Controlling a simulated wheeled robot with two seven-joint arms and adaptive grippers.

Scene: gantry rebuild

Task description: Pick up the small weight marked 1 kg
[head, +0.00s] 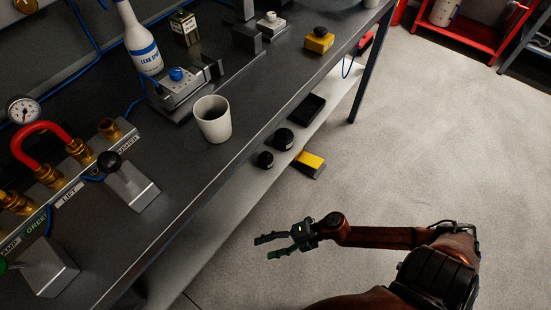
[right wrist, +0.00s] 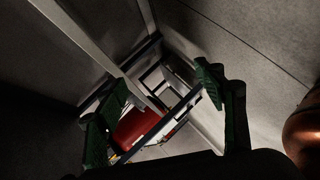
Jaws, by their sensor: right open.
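Two round black weights sit on the pale lower shelf of the bench in the head view: a larger one (head: 284,138) and a smaller one (head: 265,159) nearer to me. Their markings are too small to read, so I cannot tell which one says 1 kg. My right gripper (head: 265,248) is open and empty, pointing left, in front of the shelf and apart from both weights. In the right wrist view its green-padded fingers (right wrist: 160,103) stand apart, and no weight can be made out there. My left gripper is not in view.
The dark bench top (head: 185,185) overhangs part of the lower shelf (head: 222,205). A black tray (head: 303,116) and a yellow-and-grey object (head: 309,162) are near the weights. A white cup (head: 212,119) stands on the bench top. The concrete floor (head: 430,150) at right is clear.

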